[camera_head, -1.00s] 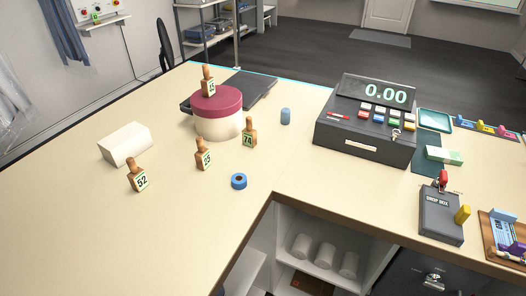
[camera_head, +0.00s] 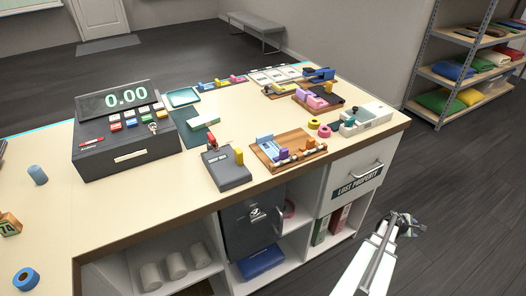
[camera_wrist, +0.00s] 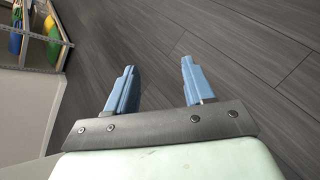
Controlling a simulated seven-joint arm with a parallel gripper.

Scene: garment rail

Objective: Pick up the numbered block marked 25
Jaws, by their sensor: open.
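The numbered block marked 25 is not in view now. A wooden block marked 74 (camera_head: 9,224) shows at the left edge of the head view, on the counter and partly cut off. My gripper (camera_head: 405,222) is at the lower right of the head view, in front of the counter's right end and over the floor. In the wrist view my gripper (camera_wrist: 158,68) has its two blue fingers apart, with nothing between them but floor behind.
The counter (camera_head: 120,200) carries a cash register (camera_head: 125,140), a blue tape roll (camera_head: 26,279), a blue cylinder (camera_head: 37,175), a dark grey box (camera_head: 227,168) and a wooden tray (camera_head: 262,157). A shelf rack (camera_head: 440,88) stands at right. Open floor (camera_head: 460,210) surrounds my gripper.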

